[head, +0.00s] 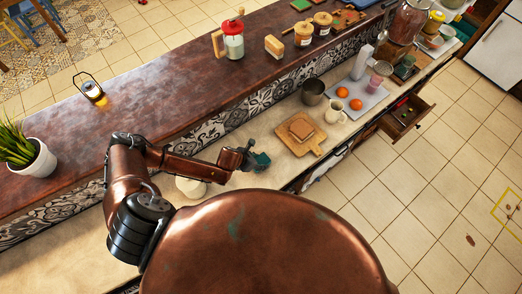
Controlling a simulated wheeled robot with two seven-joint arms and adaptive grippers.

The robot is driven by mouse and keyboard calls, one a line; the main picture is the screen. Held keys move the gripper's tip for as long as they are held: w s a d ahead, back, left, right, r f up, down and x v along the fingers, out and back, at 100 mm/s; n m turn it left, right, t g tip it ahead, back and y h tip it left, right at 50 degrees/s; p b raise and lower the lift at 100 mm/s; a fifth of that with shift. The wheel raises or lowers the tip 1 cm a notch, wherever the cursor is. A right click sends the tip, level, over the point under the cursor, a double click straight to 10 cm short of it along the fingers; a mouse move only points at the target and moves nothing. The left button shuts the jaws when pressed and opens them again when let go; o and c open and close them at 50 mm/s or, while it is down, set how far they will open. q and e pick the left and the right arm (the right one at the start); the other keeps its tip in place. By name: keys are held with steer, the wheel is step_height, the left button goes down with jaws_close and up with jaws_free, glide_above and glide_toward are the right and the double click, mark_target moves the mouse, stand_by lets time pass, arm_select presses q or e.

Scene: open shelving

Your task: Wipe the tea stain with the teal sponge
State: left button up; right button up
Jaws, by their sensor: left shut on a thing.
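My left gripper (249,158) is shut on the teal sponge (262,161). The sponge is small and dark teal, and part of it is hidden by the fingers. It is over the pale lower counter, just left of a wooden cutting board; I cannot tell whether it touches the counter. I cannot make out a tea stain on the counter; my copper body and arm cover part of it. My right gripper is not in view.
The cutting board (318,148) has a bread-like slice on it. A metal pot (312,92), a cream mug (334,111) and a tray (372,103) with oranges stand beyond. A drawer (405,117) is open at right. A tiled wall edges the raised dark counter (160,85).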

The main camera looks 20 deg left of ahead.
arm_select(q)
steer(key=shift+a+r+p, duration=0.1)
steer(key=shift+r+p, duration=0.25)
steer(key=shift+r, duration=0.6)
step_height(320, 180, up, 2)
steer(key=shift+s+r+p, duration=0.1)
steer(key=shift+p, duration=1.05)
steer(key=shift+r+p, duration=0.65)
steer(key=shift+p, duration=0.05)
steer(key=shift+r+p, duration=0.55)
steer(key=shift+r, duration=0.35)
